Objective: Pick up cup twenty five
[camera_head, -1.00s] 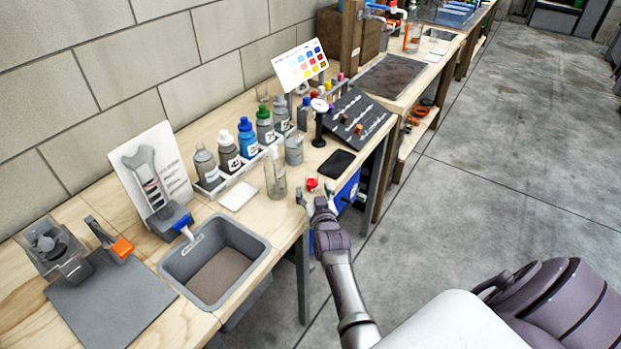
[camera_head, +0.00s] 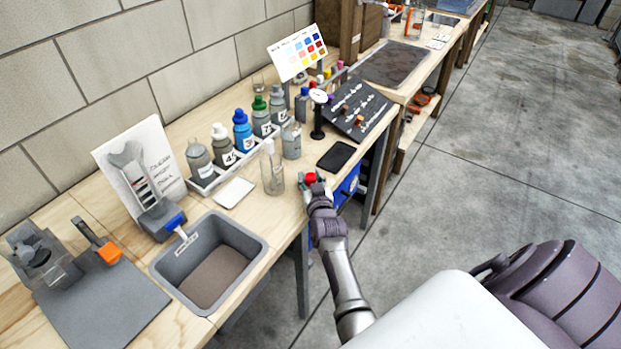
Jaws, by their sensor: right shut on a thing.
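My right gripper (camera_head: 311,187) is at the front edge of the wooden bench, shut on a small red thing (camera_head: 310,178). Its fingers partly hide the red thing, so I cannot tell its full shape. A tall clear glass vessel (camera_head: 272,172) stands just left of the gripper, apart from it. A greyish cup (camera_head: 291,141) stands behind that. My left gripper is not in view.
Several numbered bottles stand in a white rack (camera_head: 212,183). A black pad (camera_head: 337,155) and a gauge on a stand (camera_head: 318,112) are behind the gripper. A grey basin (camera_head: 252,240) is set in the bench at the left. The floor (camera_head: 480,190) to the right is clear.

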